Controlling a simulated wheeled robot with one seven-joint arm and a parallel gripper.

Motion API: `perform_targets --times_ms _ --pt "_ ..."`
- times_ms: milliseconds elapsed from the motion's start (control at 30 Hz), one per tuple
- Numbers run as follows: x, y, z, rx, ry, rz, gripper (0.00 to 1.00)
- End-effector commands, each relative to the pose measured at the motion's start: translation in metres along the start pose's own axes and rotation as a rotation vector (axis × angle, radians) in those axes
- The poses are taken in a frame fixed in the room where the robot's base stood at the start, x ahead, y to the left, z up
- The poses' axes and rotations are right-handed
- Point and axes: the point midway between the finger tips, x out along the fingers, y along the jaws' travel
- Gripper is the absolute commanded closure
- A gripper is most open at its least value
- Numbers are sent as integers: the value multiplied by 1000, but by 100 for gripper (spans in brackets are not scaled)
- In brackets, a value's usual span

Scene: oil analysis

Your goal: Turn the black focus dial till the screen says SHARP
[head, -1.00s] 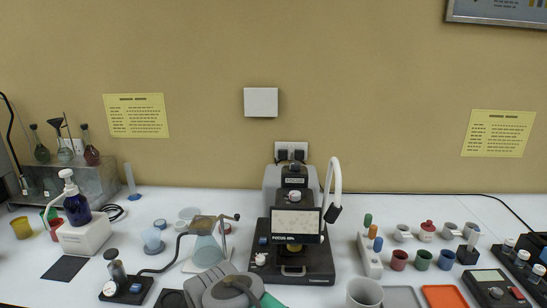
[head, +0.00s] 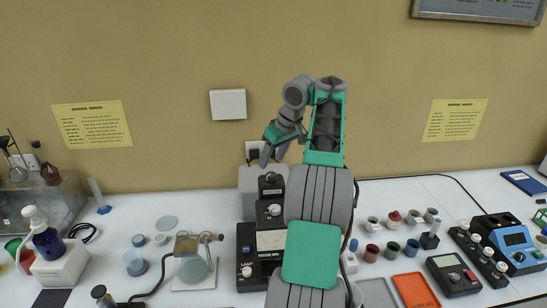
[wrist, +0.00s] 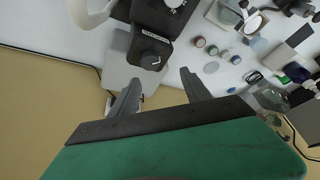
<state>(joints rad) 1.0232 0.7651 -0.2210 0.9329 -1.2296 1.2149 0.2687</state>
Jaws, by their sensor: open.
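The black focus dial (wrist: 152,60) faces the camera in the wrist view, on the upper part of the microscope-like instrument. In the head view a dark dial (head: 271,179) shows near the instrument's top. The instrument's screen (head: 270,241) is partly covered by my arm. Its strip reads FOCUS; the rest is too small or hidden to read surely. My gripper (wrist: 160,77) is open and empty, its two fingers apart, with the dial beyond the fingertips and toward the left one. In the head view my gripper (head: 266,155) is above and behind the instrument, near the wall.
A white lamp knob (head: 247,271) is on the instrument's base at left. Several small cups (head: 392,249) and trays (head: 415,289) are to the right.

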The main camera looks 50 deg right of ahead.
Motion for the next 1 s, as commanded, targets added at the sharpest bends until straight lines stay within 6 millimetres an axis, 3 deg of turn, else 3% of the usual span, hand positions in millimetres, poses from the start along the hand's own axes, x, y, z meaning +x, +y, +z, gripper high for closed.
perform_targets --times_ms 33,100,267,700,1000 --pt "-5 13 6 -1 -2 9 44" --pt "-4 19 10 -6 -3 14 44" --pt "6 19 8 -3 -1 9 44" --pt "71 21 11 -5 -5 13 44" --pt "74 21 11 -5 -4 14 46"
